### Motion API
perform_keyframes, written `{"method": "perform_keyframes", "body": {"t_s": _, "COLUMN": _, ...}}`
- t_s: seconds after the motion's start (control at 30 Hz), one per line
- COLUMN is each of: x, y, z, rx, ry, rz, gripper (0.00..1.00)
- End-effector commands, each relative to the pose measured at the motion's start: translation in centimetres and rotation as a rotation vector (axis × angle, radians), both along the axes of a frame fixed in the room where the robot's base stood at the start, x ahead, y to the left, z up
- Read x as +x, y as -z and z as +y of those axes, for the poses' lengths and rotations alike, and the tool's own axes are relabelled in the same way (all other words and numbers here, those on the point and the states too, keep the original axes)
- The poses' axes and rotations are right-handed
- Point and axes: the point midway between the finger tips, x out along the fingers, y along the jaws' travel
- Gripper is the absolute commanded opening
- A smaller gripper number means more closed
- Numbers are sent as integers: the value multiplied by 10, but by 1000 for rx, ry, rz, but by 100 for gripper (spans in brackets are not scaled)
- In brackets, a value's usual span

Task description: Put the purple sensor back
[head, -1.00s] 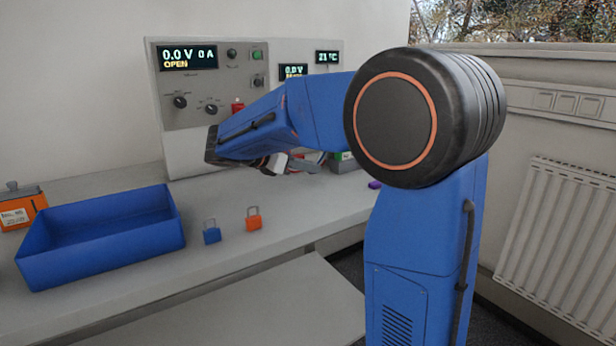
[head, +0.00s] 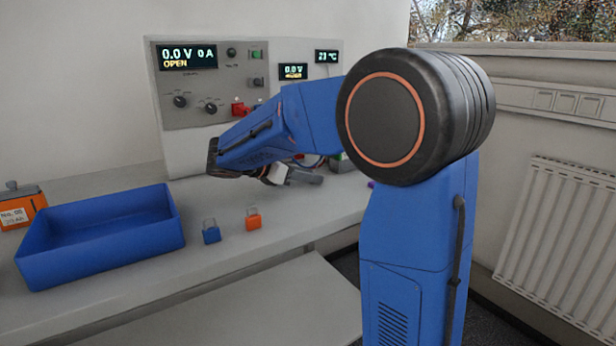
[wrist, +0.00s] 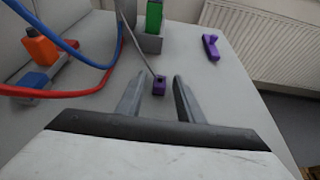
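In the wrist view a small purple block with a thin grey cable (wrist: 159,86), apparently the purple sensor, lies on the bench. My gripper (wrist: 159,77) is open and empty, with one finger on each side of the block in the picture. I cannot tell how far above it the fingers are. A second purple piece (wrist: 211,46), longer and with a bent end, lies farther right near the bench edge. A purple bit (head: 371,183) peeks out beside my arm in the head view. My arm hides most of the gripper there.
A grey holder with a green block (wrist: 153,20) stands beyond the gripper. Red and blue cables (wrist: 95,68) arch over the bench at left. A blue tray (head: 100,262), blue padlock (head: 211,235) and orange padlock (head: 253,222) are on the bench. The cycler panel (head: 215,110) stands behind.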

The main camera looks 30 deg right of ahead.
Motion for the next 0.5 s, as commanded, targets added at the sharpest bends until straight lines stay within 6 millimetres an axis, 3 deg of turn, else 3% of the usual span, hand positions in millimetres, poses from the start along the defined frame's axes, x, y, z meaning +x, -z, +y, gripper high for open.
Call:
{"method": "perform_keyframes", "body": {"t_s": 0.17, "x": 0, "y": -7, "z": 11, "rx": 0, "ry": -2, "rz": -2, "gripper": 34}}
{"method": "perform_keyframes", "body": {"t_s": 0.5, "x": -2, "y": -30, "z": 69, "rx": 1, "ry": -3, "rz": -1, "gripper": 34}}
